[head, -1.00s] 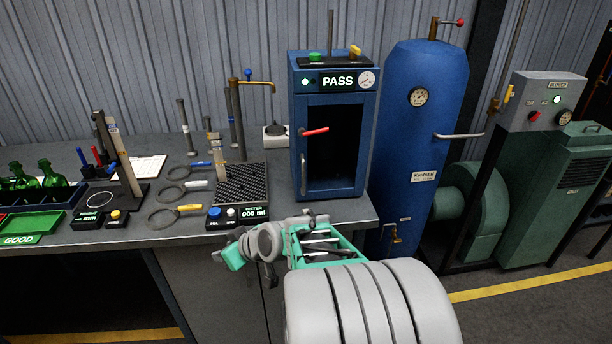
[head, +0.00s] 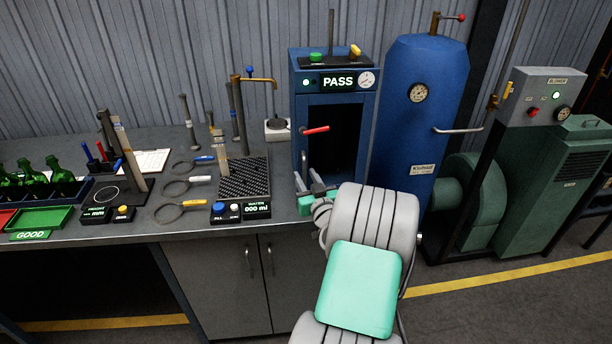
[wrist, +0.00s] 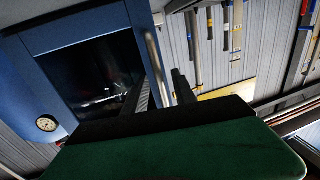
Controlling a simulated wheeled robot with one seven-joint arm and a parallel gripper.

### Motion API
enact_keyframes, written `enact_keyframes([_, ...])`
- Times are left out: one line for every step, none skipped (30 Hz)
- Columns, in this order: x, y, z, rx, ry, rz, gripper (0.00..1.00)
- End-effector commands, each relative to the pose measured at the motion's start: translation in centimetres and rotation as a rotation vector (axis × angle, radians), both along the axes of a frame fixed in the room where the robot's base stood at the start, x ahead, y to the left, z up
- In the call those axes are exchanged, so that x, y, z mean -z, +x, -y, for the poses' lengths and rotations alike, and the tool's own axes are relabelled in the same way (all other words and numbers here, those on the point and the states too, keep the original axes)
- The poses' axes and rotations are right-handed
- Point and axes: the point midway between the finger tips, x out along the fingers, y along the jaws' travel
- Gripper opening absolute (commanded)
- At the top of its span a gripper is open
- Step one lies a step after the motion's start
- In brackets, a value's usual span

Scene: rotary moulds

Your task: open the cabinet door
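The blue cabinet (head: 368,125) with a lit PASS sign stands on the right end of the bench. Its door has a dark window (head: 345,125) and looks shut. A vertical grey bar handle (head: 303,160) is on the door's left side, and a red lever (head: 316,130) is above it. My gripper (head: 308,180) is open at the handle's lower end. In the wrist view the handle (wrist: 157,65) shows between my two fingers (wrist: 160,90), with gaps on both sides. I cannot tell whether the fingertips reach around it.
Left of the cabinet on the bench (head: 190,231) are a perforated black block (head: 244,180), ring-shaped tools and a water control box (head: 240,211). A blue tank (head: 420,130) stands close on the right. Grey doors (head: 215,285) are under the bench.

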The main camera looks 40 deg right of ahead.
Motion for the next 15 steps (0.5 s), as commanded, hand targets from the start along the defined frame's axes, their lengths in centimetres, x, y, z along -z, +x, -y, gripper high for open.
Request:
enact_keyframes([0.02, 0.01, 0.00, 0.000, 0.000, 0.000, 0.33])
enact_keyframes([0.03, 0.00, 0.01, 0.000, 0.000, 0.000, 0.33])
enact_keyframes([0.03, -0.01, 0.01, 0.000, 0.000, 0.000, 0.33])
enact_keyframes([0.03, -0.01, 0.01, 0.000, 0.000, 0.000, 0.33])
enact_keyframes([0.03, -0.02, 0.00, 0.000, 0.000, 0.000, 0.31])
enact_keyframes([0.03, -0.02, 0.00, 0.000, 0.000, 0.000, 0.28])
enact_keyframes([0.03, -0.02, 0.00, 0.000, 0.000, 0.000, 0.25])
enact_keyframes([0.03, -0.02, -0.01, 0.000, 0.000, 0.000, 0.23])
enact_keyframes([0.03, -0.02, -0.01, 0.000, 0.000, 0.000, 0.19])
enact_keyframes([0.03, -0.03, -0.01, 0.000, 0.000, 0.000, 0.17])
enact_keyframes([0.03, -0.03, -0.01, 0.000, 0.000, 0.000, 0.14])
enact_keyframes([0.03, -0.03, -0.01, 0.000, 0.000, 0.000, 0.11])
enact_keyframes([0.03, -0.03, -0.01, 0.000, 0.000, 0.000, 0.09])
enact_keyframes([0.03, -0.03, -0.01, 0.000, 0.000, 0.000, 0.06])
enact_keyframes([0.02, -0.03, -0.01, 0.000, 0.000, 0.000, 0.03])
